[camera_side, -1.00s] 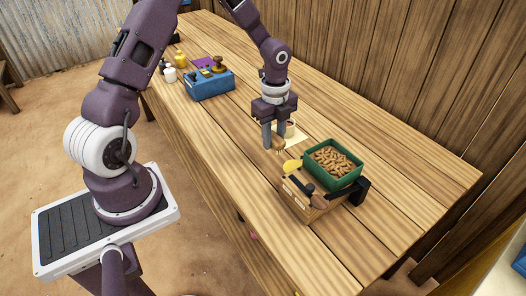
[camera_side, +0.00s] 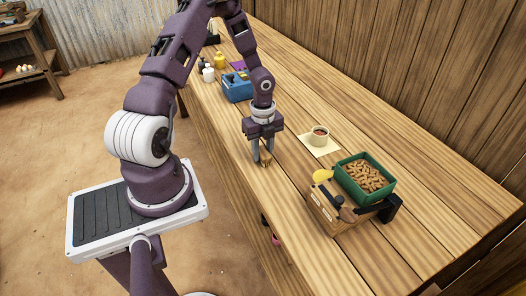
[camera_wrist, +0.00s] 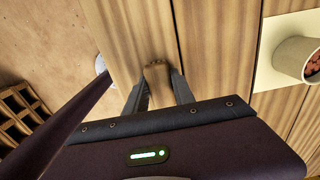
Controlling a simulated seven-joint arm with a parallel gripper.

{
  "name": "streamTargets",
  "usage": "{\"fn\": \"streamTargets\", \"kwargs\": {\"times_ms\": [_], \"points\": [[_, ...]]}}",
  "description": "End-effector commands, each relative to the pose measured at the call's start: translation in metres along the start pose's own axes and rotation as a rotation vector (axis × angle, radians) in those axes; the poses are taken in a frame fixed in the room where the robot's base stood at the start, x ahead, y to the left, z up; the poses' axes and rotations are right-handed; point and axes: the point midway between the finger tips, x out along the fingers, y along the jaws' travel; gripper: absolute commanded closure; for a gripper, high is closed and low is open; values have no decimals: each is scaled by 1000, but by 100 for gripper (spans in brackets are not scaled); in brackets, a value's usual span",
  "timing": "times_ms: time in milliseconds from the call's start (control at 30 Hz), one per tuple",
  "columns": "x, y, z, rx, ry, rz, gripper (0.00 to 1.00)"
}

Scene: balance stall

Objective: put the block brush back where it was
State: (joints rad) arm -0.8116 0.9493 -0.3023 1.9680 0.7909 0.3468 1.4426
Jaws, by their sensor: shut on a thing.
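My gripper (camera_side: 263,162) is shut on the block brush (camera_side: 266,155), a small tan-brown thing between the fingers. It is low over the wooden bench near its front edge. I cannot tell whether the brush touches the wood. In the wrist view the brush (camera_wrist: 157,73) shows between the fingertips, its lower part hidden. A blue box (camera_side: 237,89) with several items in it stands farther back along the bench, partly behind my arm.
A cup (camera_side: 319,137) on a pale sheet (camera_side: 312,149) stands to the right. Nearer are a wooden box (camera_side: 321,212) with tools and a green tray (camera_side: 347,182) of brown pieces. Small bottles (camera_side: 208,73) stand at the far left. The bench between cup and gripper is clear.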

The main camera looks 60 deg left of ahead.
Motion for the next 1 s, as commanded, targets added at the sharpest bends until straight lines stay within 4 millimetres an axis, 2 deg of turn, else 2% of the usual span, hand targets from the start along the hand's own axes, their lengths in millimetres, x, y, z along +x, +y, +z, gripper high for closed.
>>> {"fn": "streamTargets", "kwargs": {"times_ms": [267, 300, 400, 767, 867, 1000], "points": [[2, -1, 0, -1, -1, -2, 100], [2, -1, 1, -1, -2, -2, 68], [2, -1, 1, -1, -2, -2, 48], [-4, -1, 1, -2, -2, -3, 48], [-23, -1, 2, -4, -4, -6, 48], [-64, -1, 2, -4, -5, -6, 48]]}}
